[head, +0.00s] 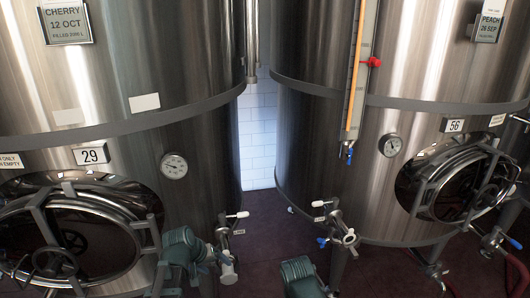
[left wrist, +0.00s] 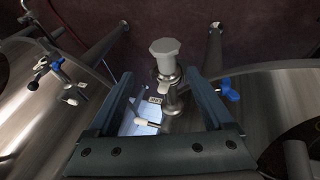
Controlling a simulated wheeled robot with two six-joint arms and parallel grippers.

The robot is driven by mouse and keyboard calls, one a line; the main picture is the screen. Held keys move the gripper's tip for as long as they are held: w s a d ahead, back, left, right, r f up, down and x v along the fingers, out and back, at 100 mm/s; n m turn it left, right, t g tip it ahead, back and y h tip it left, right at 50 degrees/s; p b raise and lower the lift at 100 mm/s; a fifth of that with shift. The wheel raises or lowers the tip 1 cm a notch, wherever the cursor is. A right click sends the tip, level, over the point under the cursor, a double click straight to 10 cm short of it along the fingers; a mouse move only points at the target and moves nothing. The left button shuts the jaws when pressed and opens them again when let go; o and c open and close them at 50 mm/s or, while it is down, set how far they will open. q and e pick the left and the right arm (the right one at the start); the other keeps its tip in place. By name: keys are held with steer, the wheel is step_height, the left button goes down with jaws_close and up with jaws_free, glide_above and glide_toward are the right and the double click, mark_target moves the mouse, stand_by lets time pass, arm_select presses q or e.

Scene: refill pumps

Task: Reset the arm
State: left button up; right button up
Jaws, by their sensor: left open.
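My left gripper (head: 208,258) is low in front of the left tank, beside its sampling valve (head: 226,258). In the left wrist view the gripper (left wrist: 165,82) is open, with its two dark fingers apart. The valve, with a pale grey cap (left wrist: 165,48), shows between and beyond the fingers. Nothing is seen gripped, and I cannot tell whether a finger touches the valve. A teal part of my own body (head: 300,276) shows at the bottom of the head view. My right gripper's fingers are not seen.
The left tank (head: 205,140) has a round hatch (head: 75,240), a gauge (head: 174,166) and a "29" plate. The right tank (head: 310,160) has a tube gauge (head: 355,70), another valve (head: 342,232) and a hatch (head: 455,185). Dark red floor (head: 265,235) is open between them.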

arm_select(q)
steer(key=s+d+m+g+y+p, duration=0.2)
steer(key=s+d+m+g+y, duration=0.2)
steer(key=s+d, duration=1)
steer(key=s+m+g, duration=0.1)
steer(key=s+m, duration=0.1)
steer(key=m, duration=0.1)
steer(key=shift+s+d, duration=0.25)
steer(key=shift+s, duration=0.1)
